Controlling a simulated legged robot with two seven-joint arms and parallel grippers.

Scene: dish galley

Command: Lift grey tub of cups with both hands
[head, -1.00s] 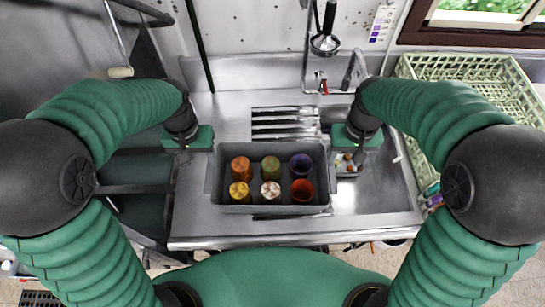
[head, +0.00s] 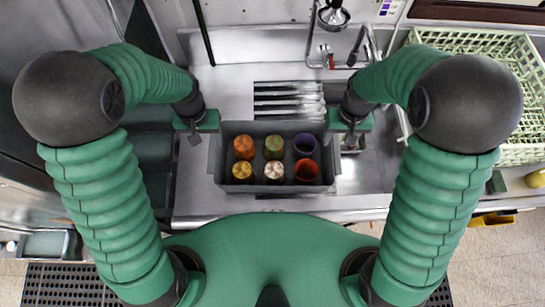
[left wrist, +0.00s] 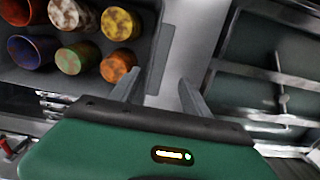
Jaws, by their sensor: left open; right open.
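The grey tub (head: 275,190) stands on the steel counter in the head view. It holds several cups in two rows: an orange cup (head: 244,147), a green cup (head: 274,146), a purple cup (head: 304,145), a yellow cup (head: 242,171), a whitish cup (head: 274,171) and a red-orange cup (head: 306,170). My left gripper (head: 195,137) is open just beyond the tub's left side.
A ribbed drainboard (head: 288,101) lies behind the tub, with a sink and tap (head: 328,58) to its right. A pale green crate (head: 522,95) stands at the far right. Bare steel counter (head: 222,88) shows at the back left.

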